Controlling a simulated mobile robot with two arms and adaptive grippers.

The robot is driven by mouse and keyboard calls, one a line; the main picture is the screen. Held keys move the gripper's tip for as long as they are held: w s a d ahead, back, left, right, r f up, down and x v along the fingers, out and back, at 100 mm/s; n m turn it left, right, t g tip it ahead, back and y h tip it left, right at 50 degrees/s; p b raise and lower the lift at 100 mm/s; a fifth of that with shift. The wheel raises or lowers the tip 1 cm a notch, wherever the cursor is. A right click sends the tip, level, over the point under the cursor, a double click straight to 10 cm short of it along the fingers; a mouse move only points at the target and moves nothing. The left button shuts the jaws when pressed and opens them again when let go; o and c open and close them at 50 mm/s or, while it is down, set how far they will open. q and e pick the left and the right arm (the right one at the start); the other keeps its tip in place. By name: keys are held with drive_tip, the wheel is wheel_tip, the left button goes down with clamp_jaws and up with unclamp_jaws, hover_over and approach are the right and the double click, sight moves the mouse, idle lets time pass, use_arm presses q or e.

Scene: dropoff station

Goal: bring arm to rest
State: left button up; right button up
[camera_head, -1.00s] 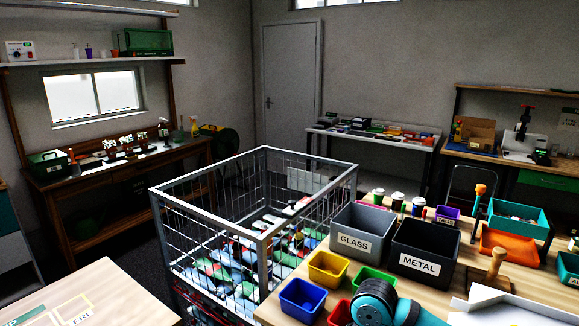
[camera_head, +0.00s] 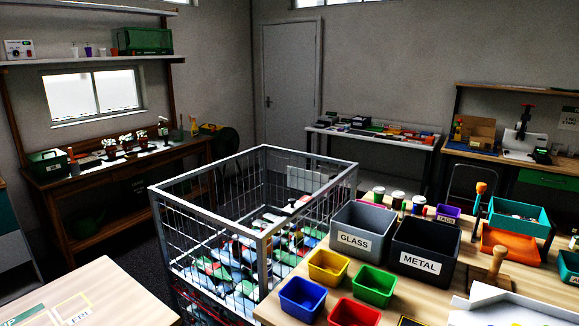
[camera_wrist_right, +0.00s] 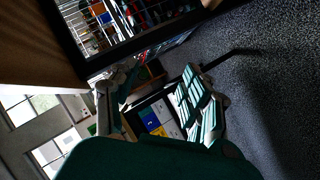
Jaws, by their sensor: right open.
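My right gripper (camera_wrist_right: 156,84) shows in the right wrist view, with its two fingers spread apart and nothing held between them. It hangs low, with dark speckled floor (camera_wrist_right: 270,90) to the right and a wire mesh cage above in the picture. Neither gripper shows in the head view, and no arm shows there now. My left gripper is not in view.
In the head view a wire cage (camera_head: 265,240) full of mixed items stands in the centre. A wooden sorting table (camera_head: 535,285) at right bears a GLASS bin (camera_head: 353,243), a METAL bin (camera_head: 420,263) and several small coloured bins. Another table (camera_head: 120,285) stands at front left.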

drive_tip(key=s+d+f+m+g+h, duration=0.2)
drive_tip(key=s+d+f+m, duration=0.15)
drive_tip(key=s+f, duration=0.35)
drive_tip(key=s+d+f+m+g+h, duration=0.2)
drive_tip(key=s+d+f+m+h, duration=0.15)
drive_tip(key=s+f, duration=0.35)
drive_tip(key=s+d+f+m+g, duration=0.1)
drive_tip(key=s+f+m+g, duration=0.2)
drive_tip(key=s, duration=1)
drive_tip(key=s+d+f+m+g, duration=0.1)
drive_tip(key=s+f+m+g, duration=0.2)
drive_tip(key=s, duration=1)
drive_tip(key=shift+d+f+m+h, duration=0.35)
drive_tip(key=shift+f+m+h, duration=0.15)
drive_tip(key=shift+f, duration=0.1)
